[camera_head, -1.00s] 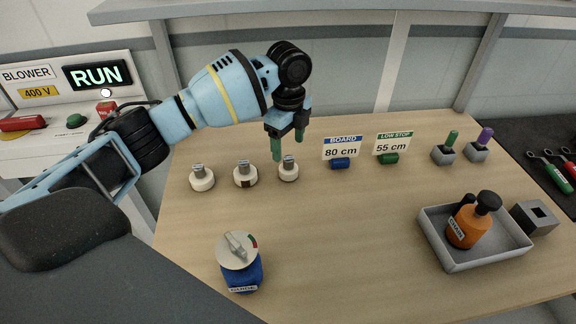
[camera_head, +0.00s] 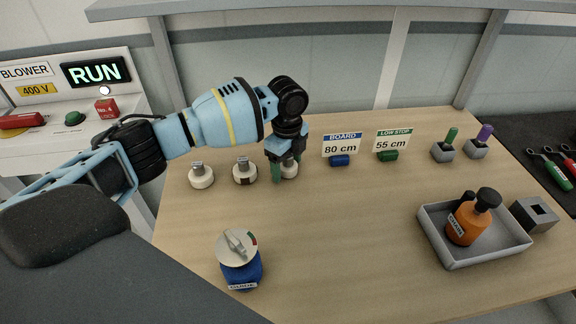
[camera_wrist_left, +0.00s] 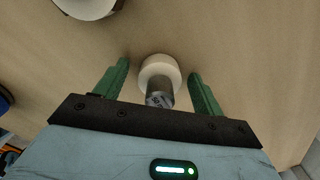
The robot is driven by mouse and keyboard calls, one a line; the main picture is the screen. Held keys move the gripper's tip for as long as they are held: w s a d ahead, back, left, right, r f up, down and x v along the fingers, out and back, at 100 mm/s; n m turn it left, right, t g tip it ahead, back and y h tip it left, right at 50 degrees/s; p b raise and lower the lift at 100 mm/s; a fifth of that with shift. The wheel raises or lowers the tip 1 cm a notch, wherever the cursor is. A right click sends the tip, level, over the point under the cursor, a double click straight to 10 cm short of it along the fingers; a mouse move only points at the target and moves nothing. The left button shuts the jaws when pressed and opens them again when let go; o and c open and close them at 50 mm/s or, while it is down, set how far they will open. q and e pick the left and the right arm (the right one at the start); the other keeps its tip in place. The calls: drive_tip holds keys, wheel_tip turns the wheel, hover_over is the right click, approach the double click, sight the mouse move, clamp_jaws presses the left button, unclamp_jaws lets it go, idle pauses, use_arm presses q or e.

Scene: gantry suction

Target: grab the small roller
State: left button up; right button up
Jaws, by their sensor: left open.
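Three white rollers with grey upright stems stand in a row on the wooden table. The rightmost one (camera_head: 291,171) looks like the smallest. My left gripper (camera_head: 286,172) is open and lowered over it, with green fingers on either side. In the left wrist view this roller (camera_wrist_left: 160,72) lies between the two fingers, with a visible gap on each side. The fingers partly hide it in the head view. The middle roller (camera_head: 244,175) and the left roller (camera_head: 201,178) stand to its left. My right gripper is not in view.
A blue jar with a dial lid (camera_head: 238,249) stands at the front left. Signs reading 80 cm (camera_head: 341,147) and 55 cm (camera_head: 392,141) stand right of the rollers. A grey tray (camera_head: 448,256) holds an orange bottle (camera_head: 466,223). The table's middle is clear.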

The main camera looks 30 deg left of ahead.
use_arm(q)
drive_tip(key=c, duration=1.1)
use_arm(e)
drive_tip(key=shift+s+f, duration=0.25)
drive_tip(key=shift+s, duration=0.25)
use_arm(q)
drive_tip(key=shift+r, duration=0.15)
drive_tip(key=shift+r, duration=0.4)
wheel_tip(320, 180, up, 3)
drive_tip(key=shift+d+f, duration=0.1)
drive_tip(key=shift+d, duration=0.05)
drive_tip(key=s+d, duration=0.2)
drive_tip(key=d, duration=0.2)
drive_tip(key=s+d, duration=0.3)
drive_tip(key=s+d+r+p, duration=0.1)
drive_tip(key=s+d, duration=0.2)
drive_tip(key=d, duration=0.1)
drive_tip(key=shift+s+d, duration=0.15)
drive_tip(key=shift+d, duration=0.2)
drive_tip(key=shift+s+d+r, duration=0.1)
drive_tip(key=shift+s+d, duration=0.35)
drive_tip(key=shift+d, duration=0.1)
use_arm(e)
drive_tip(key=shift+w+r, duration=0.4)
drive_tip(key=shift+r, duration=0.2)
